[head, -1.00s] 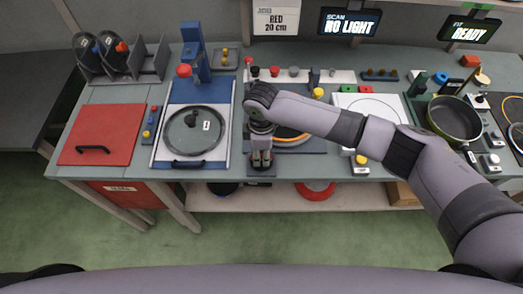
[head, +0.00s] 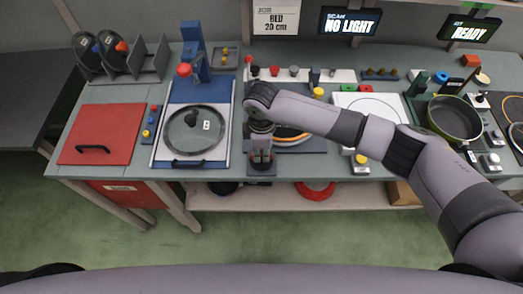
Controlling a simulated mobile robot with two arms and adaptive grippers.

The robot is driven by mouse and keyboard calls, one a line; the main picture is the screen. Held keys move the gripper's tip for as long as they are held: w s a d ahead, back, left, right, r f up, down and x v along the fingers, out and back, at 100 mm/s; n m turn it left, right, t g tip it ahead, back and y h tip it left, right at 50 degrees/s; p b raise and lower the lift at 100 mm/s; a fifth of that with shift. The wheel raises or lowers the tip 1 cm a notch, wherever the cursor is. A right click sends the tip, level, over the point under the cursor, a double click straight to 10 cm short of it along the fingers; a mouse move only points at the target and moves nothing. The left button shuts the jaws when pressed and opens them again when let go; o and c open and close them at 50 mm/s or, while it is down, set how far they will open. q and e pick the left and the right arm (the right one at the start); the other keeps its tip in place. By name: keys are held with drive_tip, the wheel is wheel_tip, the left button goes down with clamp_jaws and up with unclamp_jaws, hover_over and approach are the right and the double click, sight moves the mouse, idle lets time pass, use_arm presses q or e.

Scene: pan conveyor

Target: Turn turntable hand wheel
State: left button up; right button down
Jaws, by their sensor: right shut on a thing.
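My right arm comes in from the right, and its gripper (head: 261,161) points down at the front edge of the bench. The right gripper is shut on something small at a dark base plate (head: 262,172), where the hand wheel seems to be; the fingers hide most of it. The turntable (head: 289,136), dark with an orange ring, lies just right of the gripper and is partly covered by my forearm. My left gripper is not in view.
A blue station with a glass lid (head: 195,131) stands left of the gripper, with a red panel (head: 102,134) farther left. A pan (head: 455,118) sits at right. Knobs (head: 293,71) line the back. Screens read "NO LIGHT" (head: 350,21) and "READY" (head: 471,30).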

drive_tip(key=n, duration=0.4)
drive_tip(key=shift+n+p, duration=0.3)
drive_tip(key=shift+p, duration=0.1)
drive_tip(key=n, duration=1)
drive_tip(key=n+b, duration=0.1)
drive_tip(key=n, duration=0.4)
idle(0.4)
drive_tip(key=c, duration=1.6)
unclamp_jaws()
drive_tip(key=shift+c, duration=0.2)
